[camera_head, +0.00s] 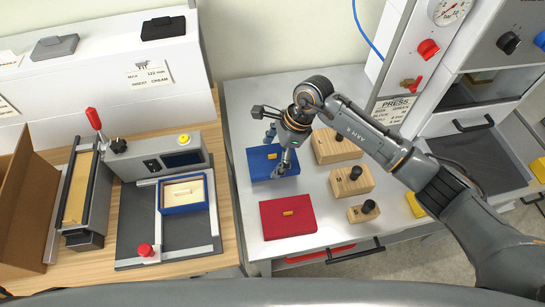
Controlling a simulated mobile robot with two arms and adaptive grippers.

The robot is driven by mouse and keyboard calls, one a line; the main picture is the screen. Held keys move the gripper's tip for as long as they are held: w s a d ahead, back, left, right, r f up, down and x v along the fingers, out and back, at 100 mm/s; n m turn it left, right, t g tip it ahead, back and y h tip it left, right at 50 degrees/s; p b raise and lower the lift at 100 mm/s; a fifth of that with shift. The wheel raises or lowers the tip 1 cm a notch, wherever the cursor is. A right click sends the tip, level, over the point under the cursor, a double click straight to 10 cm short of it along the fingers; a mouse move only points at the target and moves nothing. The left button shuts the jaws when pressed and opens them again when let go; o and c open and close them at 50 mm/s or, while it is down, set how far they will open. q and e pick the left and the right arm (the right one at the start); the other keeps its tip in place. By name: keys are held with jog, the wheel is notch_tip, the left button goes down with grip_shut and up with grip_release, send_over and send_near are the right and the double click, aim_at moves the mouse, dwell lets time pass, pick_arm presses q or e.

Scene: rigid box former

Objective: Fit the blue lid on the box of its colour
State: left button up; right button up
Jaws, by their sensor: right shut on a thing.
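The blue lid (262,165), a flat panel with a small yellow grip, is at the back left of the light-grey table. My right gripper (284,165) reaches down over its right part and is shut on it, covering some of that side. I cannot tell whether the lid is clear of the table. The blue box (184,209) is open-topped with pale contents and sits on the machine at the left, apart from the lid. My left gripper is not in view.
A red lid (288,230) lies in front of the blue lid. Several wooden blocks with black knobs, such as the large one (333,148), stand to the right. The machine's rail (158,215) and red knob (145,249) are close to the blue box.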

notch_tip(320, 180, down, 2)
jog(key=shift+s+f, duration=0.1)
jog(key=shift+f, duration=0.2)
jog(key=o, duration=0.9)
